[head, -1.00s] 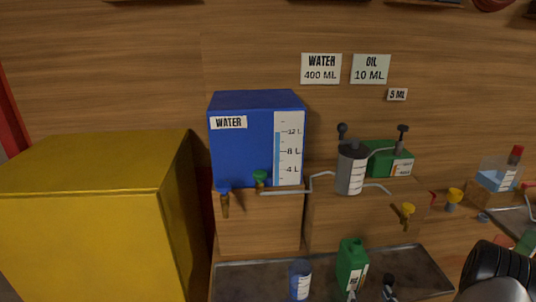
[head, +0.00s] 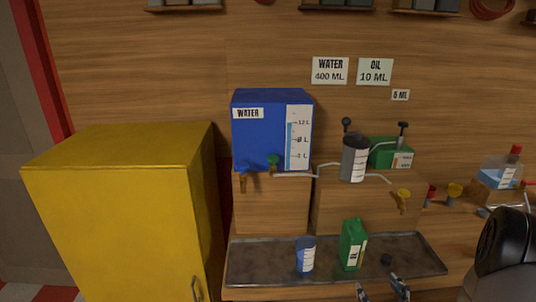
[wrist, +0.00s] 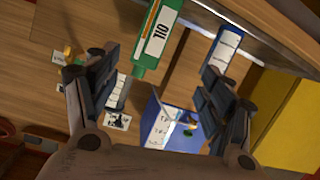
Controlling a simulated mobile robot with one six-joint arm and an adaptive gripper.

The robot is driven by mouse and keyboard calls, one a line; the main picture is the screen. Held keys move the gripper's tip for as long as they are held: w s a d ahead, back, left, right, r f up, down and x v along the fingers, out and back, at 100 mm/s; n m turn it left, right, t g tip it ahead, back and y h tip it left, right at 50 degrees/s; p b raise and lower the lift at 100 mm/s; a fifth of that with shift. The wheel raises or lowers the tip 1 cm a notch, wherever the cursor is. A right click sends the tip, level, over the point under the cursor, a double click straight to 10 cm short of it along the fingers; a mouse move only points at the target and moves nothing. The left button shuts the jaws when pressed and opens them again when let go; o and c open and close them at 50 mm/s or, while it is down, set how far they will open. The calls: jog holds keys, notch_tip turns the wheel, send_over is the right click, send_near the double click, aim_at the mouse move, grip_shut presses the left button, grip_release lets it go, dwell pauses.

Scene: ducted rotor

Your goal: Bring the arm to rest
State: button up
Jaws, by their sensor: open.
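My gripper (head: 383,289) shows at the bottom edge of the head view, in front of the metal tray (head: 275,275). Its two fingers are apart with nothing between them. In the wrist view my gripper (wrist: 158,88) is also spread wide. The oil bottle (wrist: 156,35) shows beyond the fingers in the wrist view, and the cup (wrist: 224,50) shows behind the right finger. My dark arm fills the lower right of the head view.
A yellow cabinet (head: 120,220) is at left.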

jog(key=s+a+r+m+g+h, duration=0.1)
jog(key=s+a+r+g+h, duration=0.15)
jog(key=r, duration=0.45)
jog(key=s+a+r+g+h, duration=0.1)
jog(key=a+r+g, duration=0.15)
jog(key=r, duration=0.55)
jog(key=s+a+r+g, duration=0.1)
jog(key=s+a+r, duration=0.1)
jog(key=s, duration=0.5)
jog(key=s+a+r+m+g+y, duration=0.1)
jog(key=s+a+r+g, duration=0.1)
jog(key=s+a, duration=0.3)
jog(key=s+a+r+g+y, duration=0.1)
jog(key=s+a, duration=0.3)
jog(key=s, duration=0.7)
jog(key=shift+a+r+m+g, duration=0.2)
jog(key=shift+r+m+g, duration=0.2)
jog(key=shift+r+g, duration=0.2)
